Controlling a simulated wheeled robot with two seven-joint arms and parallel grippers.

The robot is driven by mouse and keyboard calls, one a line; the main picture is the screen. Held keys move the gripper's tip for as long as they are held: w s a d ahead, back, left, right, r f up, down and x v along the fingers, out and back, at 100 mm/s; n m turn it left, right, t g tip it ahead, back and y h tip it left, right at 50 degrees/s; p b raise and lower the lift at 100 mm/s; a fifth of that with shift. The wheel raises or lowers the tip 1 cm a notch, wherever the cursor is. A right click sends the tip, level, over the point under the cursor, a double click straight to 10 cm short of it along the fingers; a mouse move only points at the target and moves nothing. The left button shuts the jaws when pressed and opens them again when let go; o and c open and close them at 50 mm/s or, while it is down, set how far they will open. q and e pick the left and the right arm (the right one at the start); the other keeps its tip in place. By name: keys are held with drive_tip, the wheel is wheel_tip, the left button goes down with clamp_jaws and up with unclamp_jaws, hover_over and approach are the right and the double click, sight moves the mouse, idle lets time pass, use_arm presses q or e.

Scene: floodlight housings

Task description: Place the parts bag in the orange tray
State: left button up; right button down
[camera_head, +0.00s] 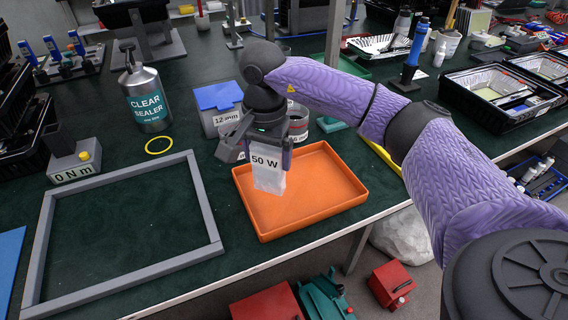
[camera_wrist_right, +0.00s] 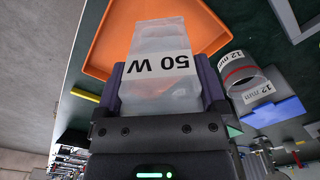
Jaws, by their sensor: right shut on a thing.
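The parts bag (camera_head: 269,178) is a clear, whitish pouch with a white label reading "50 W". My right gripper (camera_head: 268,150) is shut on its upper part, and the bag hangs upright below the fingers. In the head view it overlaps the left part of the orange tray (camera_head: 335,198); I cannot tell whether its bottom touches the tray floor. In the right wrist view the bag (camera_wrist_right: 160,70) sits between the two fingers (camera_wrist_right: 165,85), with the orange tray (camera_wrist_right: 100,45) beyond it. The tray looks otherwise empty. My left gripper is not in view.
A grey frame (camera_head: 211,205) lies left of the tray. Behind the tray stand a blue-lidded grey bin (camera_head: 218,97) and a labelled ring (camera_head: 298,125). A "CLEAR SEALER" bottle (camera_head: 146,95) and yellow ring (camera_head: 159,145) are further left. The table's front edge runs just before the tray.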

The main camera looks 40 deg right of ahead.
sight(269, 180)
wheel_tip(269, 180, down, 8)
drive_tip(key=shift+r+b, duration=0.2)
drive_tip(key=shift+b, duration=0.75)
drive_tip(key=shift+r, duration=0.15)
unclamp_jaws()
drive_tip(key=shift+r, duration=0.15)
wheel_tip(269, 180, up, 11)
drive_tip(key=p, duration=0.4)
drive_tip(key=shift+r, duration=0.4)
